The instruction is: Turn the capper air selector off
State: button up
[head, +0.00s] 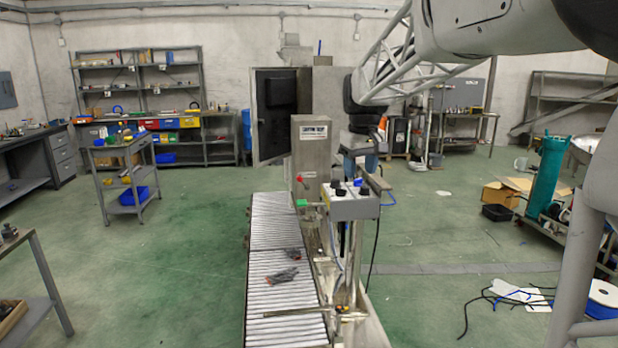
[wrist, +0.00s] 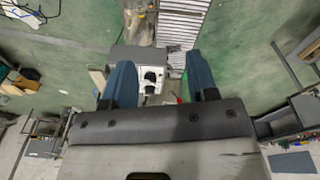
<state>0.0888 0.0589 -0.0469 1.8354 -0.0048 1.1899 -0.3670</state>
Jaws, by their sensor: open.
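The control box (head: 352,208) stands on the capping machine beside the roller conveyor. Black selector knobs (head: 340,191) sit on its sloped top. I cannot tell which knob is the capper air selector, and the labels are too small to read. My gripper (head: 361,163) hangs just above the box, pointing down, with its fingers apart and empty. In the wrist view, the white panel (wrist: 148,76) with black knobs (wrist: 150,77) shows between the two blue fingers (wrist: 159,62), nearer the left one. The fingers do not appear to touch a knob; part of the panel is hidden by my gripper.
The roller conveyor (head: 272,235) runs left of the box with dark loose parts (head: 283,277) on it. The grey machine column (head: 311,155) rises behind the box. A cable (head: 375,250) hangs at its right. Open green floor (head: 430,215) lies to the right.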

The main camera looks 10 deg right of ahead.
jog(key=w+d+f+n, duration=0.1)
jog(key=w+d, duration=0.3)
jog(key=w, duration=1.1)
jog(key=n+g, duration=0.1)
jog(key=n, duration=0.1)
send_near(358, 181)
jog(key=shift+w+d+f, duration=0.1)
jog(key=shift+w+f, duration=0.4)
jog(key=shift+w, duration=0.2)
jog(key=shift+f, duration=0.1)
jog(key=shift+f, duration=3.8)
jog(key=c, duration=0.6)
